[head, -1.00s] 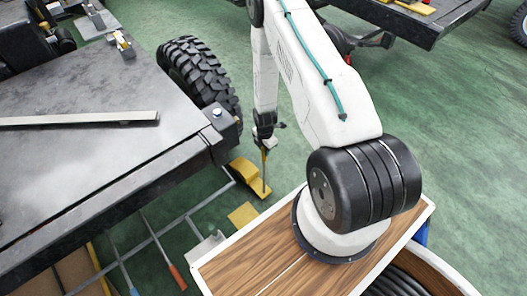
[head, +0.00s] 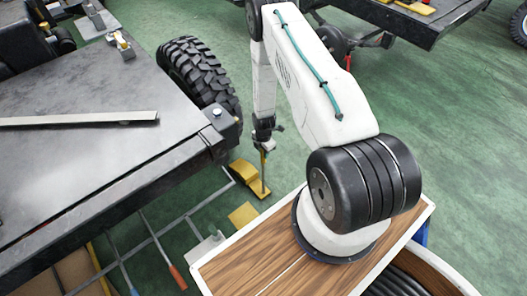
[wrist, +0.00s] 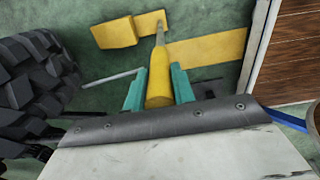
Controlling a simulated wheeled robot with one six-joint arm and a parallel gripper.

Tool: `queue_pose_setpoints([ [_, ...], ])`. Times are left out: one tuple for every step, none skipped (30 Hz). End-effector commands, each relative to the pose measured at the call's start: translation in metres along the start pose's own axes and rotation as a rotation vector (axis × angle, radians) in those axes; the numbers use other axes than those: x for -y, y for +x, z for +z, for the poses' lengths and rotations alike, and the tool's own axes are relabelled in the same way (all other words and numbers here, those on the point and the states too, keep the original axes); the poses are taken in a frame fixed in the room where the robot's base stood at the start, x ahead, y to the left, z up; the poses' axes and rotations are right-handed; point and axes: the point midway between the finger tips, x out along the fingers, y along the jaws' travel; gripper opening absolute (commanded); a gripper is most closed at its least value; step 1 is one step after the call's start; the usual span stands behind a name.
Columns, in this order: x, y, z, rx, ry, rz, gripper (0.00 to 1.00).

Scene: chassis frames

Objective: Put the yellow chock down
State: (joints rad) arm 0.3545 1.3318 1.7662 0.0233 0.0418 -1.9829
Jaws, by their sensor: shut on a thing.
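The yellow chock (head: 243,172) is a curved block on a flat foot with an upright handle rising from it. It is low by the green floor, near the tyre. My gripper (head: 265,147) is above it, shut on the handle. In the wrist view, the teal fingers of my gripper (wrist: 160,82) are on both sides of the thick yellow handle. The chock (wrist: 116,32) shows beyond them at the handle's far end. I cannot tell whether its foot touches the floor.
A flat yellow patch (head: 243,214) lies on the floor beside the chock. A black knobbly tyre (head: 197,70) and dark flat bed (head: 90,120) stand to the left. A grey floor frame (head: 165,228) runs close by. Open green floor (head: 420,120) lies right.

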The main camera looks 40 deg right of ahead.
Motion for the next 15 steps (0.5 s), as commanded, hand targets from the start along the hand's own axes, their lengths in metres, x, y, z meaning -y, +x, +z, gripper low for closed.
queue_pose_setpoints([
  [-0.0008, 0.0007, 0.0003, 0.001, 0.000, 0.002, 0.00],
  [-0.0008, 0.0016, 0.0003, 0.001, 0.000, 0.002, 0.00],
  [0.0000, 0.0017, 0.0000, 0.000, 0.000, 0.000, 0.36],
  [0.0000, 0.0016, 0.0000, 0.000, 0.000, 0.000, 0.45],
  [0.0001, 0.0016, 0.0000, 0.000, 0.000, 0.000, 0.47],
  [0.0001, 0.0015, 0.0000, 0.000, 0.000, 0.000, 0.47],
  [0.0001, 0.0016, -0.0001, 0.000, 0.000, 0.000, 0.47],
  [0.0001, 0.0015, 0.0000, 0.000, 0.000, 0.000, 0.47],
  [0.0001, 0.0015, 0.0000, 0.000, 0.000, 0.000, 0.47],
  [0.0002, 0.0015, -0.0001, 0.000, 0.000, 0.000, 0.47],
  [0.0001, 0.0015, 0.0000, 0.000, 0.000, 0.000, 0.47],
  [0.0001, 0.0013, 0.0000, 0.000, 0.000, 0.000, 0.47],
  [0.0001, 0.0007, 0.0000, 0.000, 0.000, 0.000, 0.47],
  [0.0000, -0.0004, 0.0000, 0.000, 0.000, 0.000, 0.47],
  [-0.0002, -0.0028, 0.0001, 0.000, 0.000, 0.000, 0.47],
])
